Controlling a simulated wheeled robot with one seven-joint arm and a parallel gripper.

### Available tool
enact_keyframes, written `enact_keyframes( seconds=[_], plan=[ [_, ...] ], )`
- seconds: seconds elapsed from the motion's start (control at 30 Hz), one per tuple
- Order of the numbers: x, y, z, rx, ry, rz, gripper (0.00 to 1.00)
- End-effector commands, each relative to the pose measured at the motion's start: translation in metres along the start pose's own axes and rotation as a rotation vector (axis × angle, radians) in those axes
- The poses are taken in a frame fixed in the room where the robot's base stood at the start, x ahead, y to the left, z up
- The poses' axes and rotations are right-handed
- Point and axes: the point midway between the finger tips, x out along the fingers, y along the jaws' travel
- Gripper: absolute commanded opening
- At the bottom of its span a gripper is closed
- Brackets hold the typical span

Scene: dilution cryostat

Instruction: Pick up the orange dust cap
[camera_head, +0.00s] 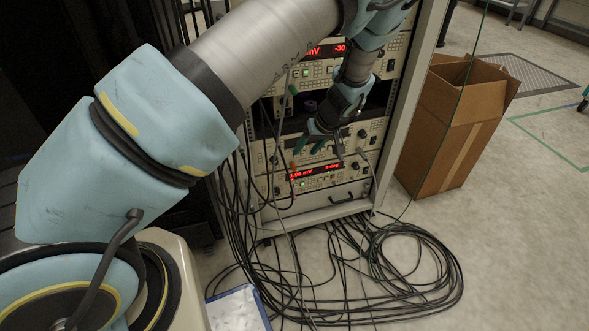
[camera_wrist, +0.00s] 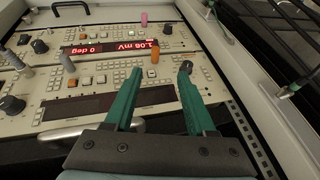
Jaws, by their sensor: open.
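The orange dust cap (camera_wrist: 154,56) shows in the wrist view as a small upright cylinder on the instrument front panel, to the right of the red display. It lies just beyond the fingertips, roughly between the lines of the two fingers. My gripper (camera_wrist: 160,76) has two green fingers spread apart with nothing between them. In the head view my gripper (camera_head: 312,146) hangs in front of the rack's instruments.
A pink cap (camera_wrist: 144,19) sits beyond the orange one, and a dark knob or connector (camera_wrist: 186,67) stands close to the right fingertip. A panel handle (camera_wrist: 88,129) is at lower left. Cables (camera_head: 390,270) coil on the floor. A cardboard box (camera_head: 450,130) stands right of the rack.

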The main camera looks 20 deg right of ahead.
Motion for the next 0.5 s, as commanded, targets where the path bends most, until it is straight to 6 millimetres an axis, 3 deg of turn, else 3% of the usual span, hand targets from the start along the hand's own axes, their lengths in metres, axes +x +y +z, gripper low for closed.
enact_keyframes(
  seconds=[0.3,0.5],
  plan=[
    [0.044,0.003,0.002,0.002,0.004,-0.002,0.56],
    [0.058,0.004,0.001,0.001,0.004,-0.001,0.56]
  ],
)
